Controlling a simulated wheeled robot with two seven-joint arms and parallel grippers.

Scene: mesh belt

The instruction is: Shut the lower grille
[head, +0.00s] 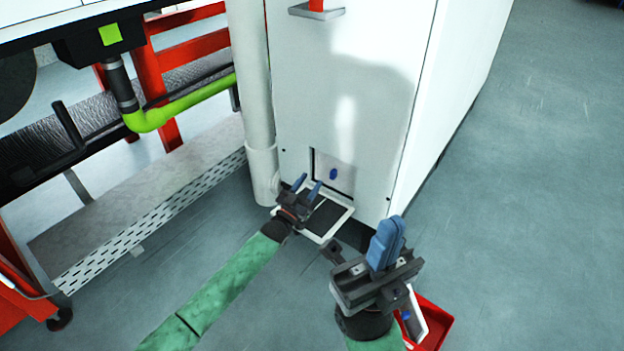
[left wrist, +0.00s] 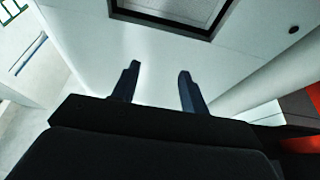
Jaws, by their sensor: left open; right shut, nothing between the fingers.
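The lower grille (head: 338,222), a white frame around a dark mesh, is swung down and out from the foot of the white cabinet, below a recess (head: 334,174) with a blue knob. My left gripper (head: 310,187) is open and empty, in front of the recess and over the left part of the grille, covering some of it. I cannot tell whether it touches the grille. In the left wrist view, its two fingers (left wrist: 157,85) point toward a pale surface with a dark-framed grey panel. My right gripper (head: 388,238) is shut and empty, nearer me and right of the grille.
The white cabinet (head: 350,85) has a red-topped bracket high on its front. A white pipe (head: 255,100) stands at its left, beside a red frame and perforated ledge. A red tray (head: 436,322) with a white item lies near my right gripper. The floor to the right is clear.

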